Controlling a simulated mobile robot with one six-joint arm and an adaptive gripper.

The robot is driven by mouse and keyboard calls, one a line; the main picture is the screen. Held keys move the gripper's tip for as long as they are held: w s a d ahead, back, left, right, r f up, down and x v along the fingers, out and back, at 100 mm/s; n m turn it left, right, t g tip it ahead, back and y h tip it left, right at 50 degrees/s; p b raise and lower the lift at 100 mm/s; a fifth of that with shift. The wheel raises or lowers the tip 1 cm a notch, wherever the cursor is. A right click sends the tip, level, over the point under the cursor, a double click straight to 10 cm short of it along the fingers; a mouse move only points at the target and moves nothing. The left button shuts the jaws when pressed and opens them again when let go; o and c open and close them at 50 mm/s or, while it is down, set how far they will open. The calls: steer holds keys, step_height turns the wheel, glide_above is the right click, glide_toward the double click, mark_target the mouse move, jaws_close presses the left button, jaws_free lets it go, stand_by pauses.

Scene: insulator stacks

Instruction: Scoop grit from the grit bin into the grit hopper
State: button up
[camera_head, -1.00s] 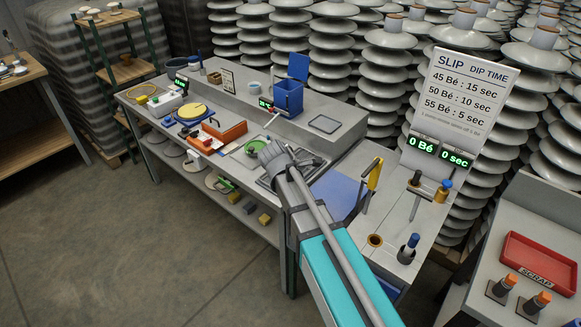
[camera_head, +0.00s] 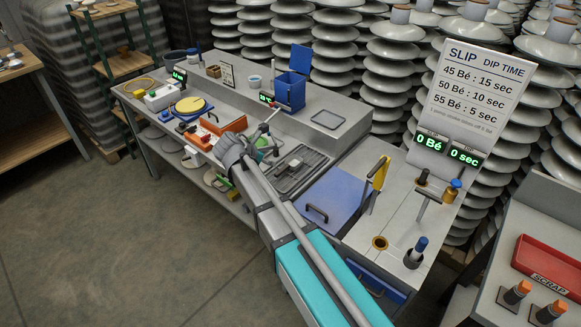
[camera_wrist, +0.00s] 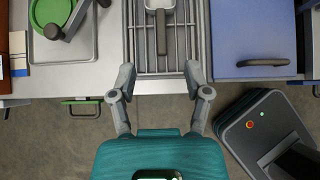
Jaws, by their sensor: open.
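A blue bin with its lid raised (camera_head: 291,88) stands on the bench's raised back ledge, with a small lit display at its front left. I cannot tell whether it is the grit bin or the grit hopper, and no grit is visible. In the wrist view, a small pale pan with a dark handle (camera_wrist: 161,32), like a scoop, lies on a slatted metal rack (camera_wrist: 140,60). The rack also shows in the head view (camera_head: 286,183). My gripper (camera_wrist: 160,78) is open and empty, just short of the bench's front edge, its fingers either side of the handle's line. In the head view its fingers are hidden.
Left of the rack are a green round item (camera_wrist: 52,10) on a grey tray and an orange tray (camera_head: 228,128). Right of it is a blue lid with a handle (camera_head: 335,190). A yellow-handled tool (camera_head: 380,172) stands upright farther right. The sign board (camera_head: 470,95) rises behind.

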steer(key=b, duration=0.5)
glide_toward(285, 167)
steer(key=shift+x, duration=1.8)
steer(key=shift+w+d+f+b, duration=0.3)
steer(key=shift+w+f+b, duration=0.05)
steer(key=shift+w+b, duration=0.2)
steer(key=shift+f, duration=0.15)
steer(key=b+x, duration=0.2)
steer(key=x, duration=0.1)
steer(key=shift+f+b, duration=0.3)
steer(key=shift+b, duration=0.1)
steer(key=shift+b+x, duration=0.5)
steer(key=shift+x, duration=0.35)
steer(key=shift+r, duration=0.1)
jaws_close()
